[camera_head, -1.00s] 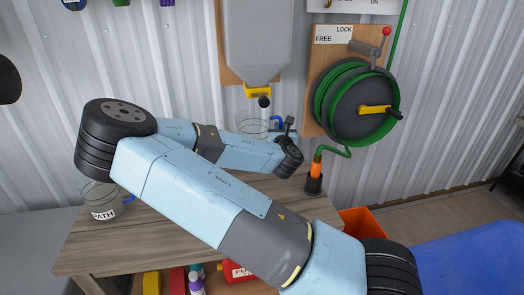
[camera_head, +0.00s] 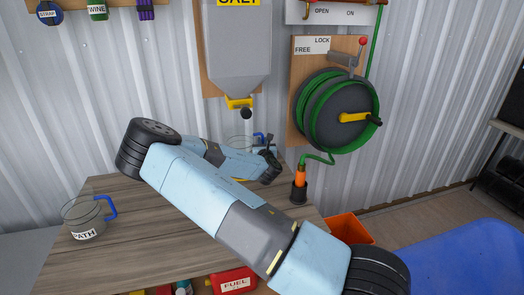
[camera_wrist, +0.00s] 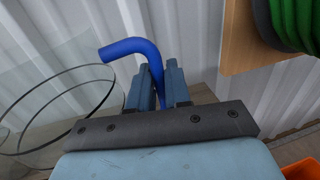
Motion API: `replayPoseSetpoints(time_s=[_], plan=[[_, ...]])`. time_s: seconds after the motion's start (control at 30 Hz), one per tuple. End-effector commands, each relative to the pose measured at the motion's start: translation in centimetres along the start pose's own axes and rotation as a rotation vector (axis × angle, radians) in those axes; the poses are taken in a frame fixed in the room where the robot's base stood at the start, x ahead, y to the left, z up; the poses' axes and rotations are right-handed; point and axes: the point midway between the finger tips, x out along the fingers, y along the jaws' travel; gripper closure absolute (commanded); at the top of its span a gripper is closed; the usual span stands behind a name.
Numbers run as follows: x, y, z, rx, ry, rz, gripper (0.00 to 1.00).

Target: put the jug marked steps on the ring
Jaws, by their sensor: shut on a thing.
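A clear glass jug (camera_head: 237,142) with a blue handle stands or hangs at the back of the table, below the hopper's spout, partly behind my arm. Its label is hidden, so I cannot tell its marking or whether its base touches the table. In the wrist view its round glass wall (camera_wrist: 62,118) is at the left. My gripper (camera_wrist: 158,84) is shut on its blue handle (camera_wrist: 132,47); in the head view my gripper (camera_head: 268,154) is small and partly hidden. Another glass jug (camera_head: 84,217), marked PATH, stands at the table's left. I cannot make out the ring.
The wooden table (camera_head: 120,258) has bare top between the PATH jug and my arm. A grey hopper (camera_head: 237,55) hangs on the wall. A green hose reel (camera_head: 337,112) is right of it, its orange nozzle (camera_head: 300,178) in a black holder. An orange bin (camera_head: 350,229) is at right.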

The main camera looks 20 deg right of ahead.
Motion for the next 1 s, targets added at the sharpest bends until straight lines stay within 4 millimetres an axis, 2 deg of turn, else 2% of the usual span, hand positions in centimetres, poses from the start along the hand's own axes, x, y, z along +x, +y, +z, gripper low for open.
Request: replayPoseSetpoints(time_s=[0.1, 0.3, 0.67, 0.7, 0.93, 1.0], plan=[[0.7, -0.2, -1.0, 0.001, 0.001, -0.001, 1.0], [0.6, -0.2, -3.6, 0.001, 0.001, -0.002, 1.0], [0.6, -0.2, -4.0, 0.0, 0.001, -0.002, 1.0], [0.6, -0.2, -3.9, 0.001, 0.001, -0.002, 0.79], [0.6, -0.2, -3.9, 0.001, 0.0, -0.002, 0.57], [0.6, -0.2, -3.9, 0.001, 0.0, -0.002, 0.57]])
